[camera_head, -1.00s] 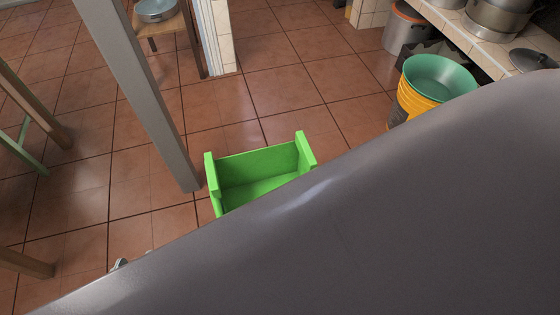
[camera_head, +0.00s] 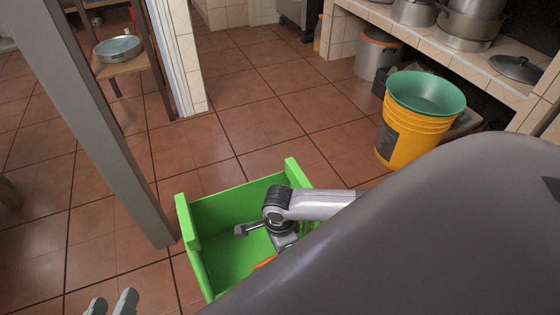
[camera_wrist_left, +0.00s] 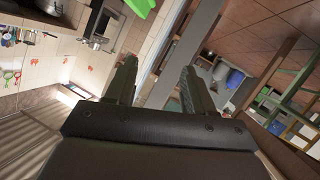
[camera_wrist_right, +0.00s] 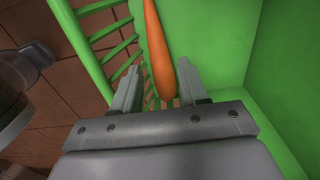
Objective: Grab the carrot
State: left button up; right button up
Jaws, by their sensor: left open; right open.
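An orange carrot (camera_wrist_right: 158,40) lies in the green crate in the right wrist view. Its lower end runs between the fingers of my open right gripper (camera_wrist_right: 158,84); I cannot tell whether they touch it. In the head view only a small part of the carrot (camera_head: 265,262) shows beneath my right arm, which reaches into the crate (camera_head: 184,222). My left gripper (camera_head: 112,303) is open at the bottom left of the head view, outside the crate. No carrot shows between its fingers in the left wrist view (camera_wrist_left: 158,68).
A yellow bucket with a green basin (camera_head: 428,95) stands on the floor at the right. A grey post (camera_head: 95,130) rises left of the crate. A wooden stool with a metal pan (camera_head: 118,50) stands behind. Tiled floor behind the crate is clear.

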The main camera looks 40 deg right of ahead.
notch_tip(320, 180, down, 4)
jog(key=b, duration=0.3)
jog(key=shift+d+f, duration=0.1)
jog(key=shift+f, duration=0.35)
pick_arm(q)
jog(key=shift+s+a+m+t+y, duration=0.15)
jog(key=shift+a+m+t+y, duration=0.2)
jog(key=shift+a, duration=0.25)
jog(key=shift+s+a+m+t+y, duration=0.15)
jog(key=shift+a+m+t, duration=0.1)
jog(key=shift+a+t, duration=0.3)
pick_arm(e)
jog(key=shift+s, duration=0.1)
jog(key=c, duration=0.7)
